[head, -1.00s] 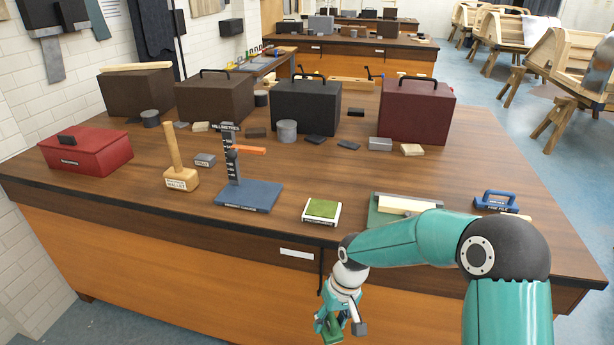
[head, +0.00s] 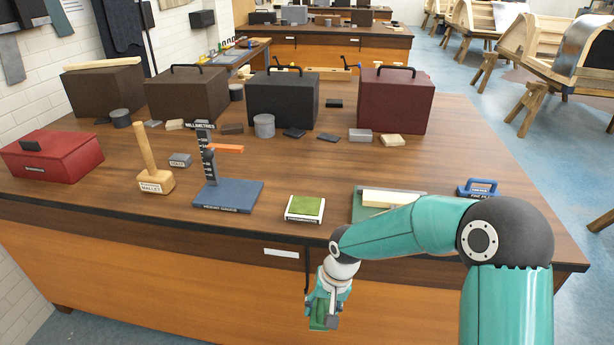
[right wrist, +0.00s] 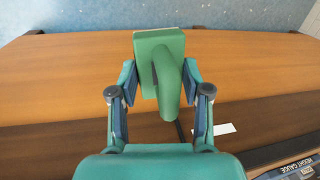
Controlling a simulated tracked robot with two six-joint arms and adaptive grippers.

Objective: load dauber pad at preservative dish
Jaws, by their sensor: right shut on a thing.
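My right gripper (head: 323,310) is shut on a green dauber (right wrist: 160,48) with a rounded handle. In the right wrist view, its two fingers (right wrist: 158,98) stand on either side of the dauber. The gripper hangs in front of the bench, below its top edge. A shallow white dish with a green surface (head: 305,207), which looks like the preservative dish, lies flat near the bench's front edge. It is above the gripper in the head view, and the dauber is apart from it. The dauber's pad face cannot be made out. My left gripper is not in view.
A blue height gauge (head: 228,194) and a mallet (head: 154,182) stand left of the dish. A green tray with a pale block (head: 372,213) lies to its right, partly behind my right arm. The front edge of the bench (head: 240,230) lies between gripper and dish.

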